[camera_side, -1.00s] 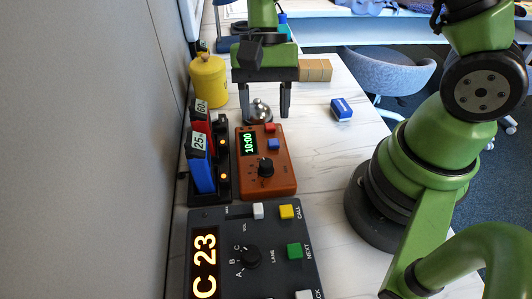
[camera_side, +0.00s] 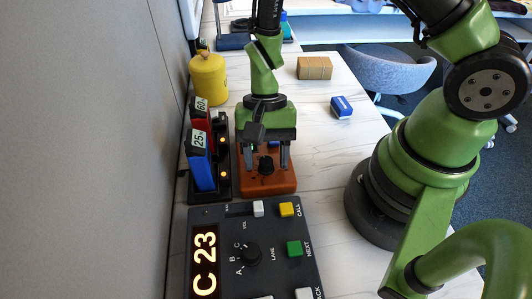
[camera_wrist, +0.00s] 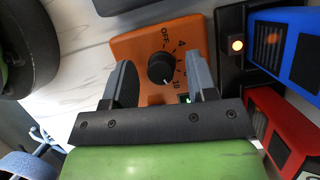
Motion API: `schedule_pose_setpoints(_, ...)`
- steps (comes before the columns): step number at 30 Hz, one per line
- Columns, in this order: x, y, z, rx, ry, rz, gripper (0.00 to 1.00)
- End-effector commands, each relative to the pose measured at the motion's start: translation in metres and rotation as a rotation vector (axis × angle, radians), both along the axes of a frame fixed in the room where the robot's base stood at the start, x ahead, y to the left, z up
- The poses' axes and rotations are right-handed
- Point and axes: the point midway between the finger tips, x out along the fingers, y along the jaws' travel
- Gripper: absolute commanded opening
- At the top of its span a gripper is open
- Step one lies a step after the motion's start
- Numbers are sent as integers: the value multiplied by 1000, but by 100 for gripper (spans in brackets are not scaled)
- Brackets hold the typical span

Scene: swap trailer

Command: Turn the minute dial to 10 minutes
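The orange timer box (camera_side: 284,186) lies on the white table, with its black minute dial (camera_side: 266,165) on top. In the wrist view the dial (camera_wrist: 161,68) shows between my fingertips, with printed marks OFF, 4 and 10 around it; its pointer mark faces about the 10. My gripper (camera_side: 266,167) is open over the box, one finger on either side of the dial, with gaps on both sides. In the wrist view my gripper (camera_wrist: 160,70) also shows open. The box's display and its buttons are mostly hidden behind my gripper.
A dark charger with a blue pack (camera_side: 201,172) and a red pack (camera_side: 200,122) stands close left of the box. A grey caller panel (camera_side: 265,275) lies in front. A yellow canister (camera_side: 208,78) stands behind. A blue-white eraser (camera_side: 342,107) and cardboard block (camera_side: 314,68) lie right.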

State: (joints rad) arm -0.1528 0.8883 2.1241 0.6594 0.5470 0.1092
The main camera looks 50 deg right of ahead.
Motion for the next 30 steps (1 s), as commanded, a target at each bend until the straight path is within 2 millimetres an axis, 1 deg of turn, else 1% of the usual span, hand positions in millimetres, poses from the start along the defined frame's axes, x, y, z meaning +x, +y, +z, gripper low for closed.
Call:
schedule_pose_setpoints(1,0,0,0,0,0,0,43)
schedule_pose_setpoints(2,0,0,0,0,0,0,36)
schedule_pose_setpoints(3,0,0,0,0,0,0,27)
schedule_pose_setpoints(6,0,0,0,0,0,0,6)
schedule_pose_setpoints(10,0,0,0,0,0,9,6)
schedule_pose_setpoints(16,1,1,0,1,-1,91,6)
schedule_pose_setpoints(22,0,0,0,2,0,90,6)
schedule_pose_setpoints(23,0,0,0,2,0,90,32)
schedule_pose_setpoints(24,0,0,0,2,0,90,41)
schedule_pose_setpoints(25,0,0,0,2,0,90,48)
schedule_pose_setpoints(26,0,0,0,2,0,90,52)
schedule_pose_setpoints(30,0,0,0,2,0,90,52)
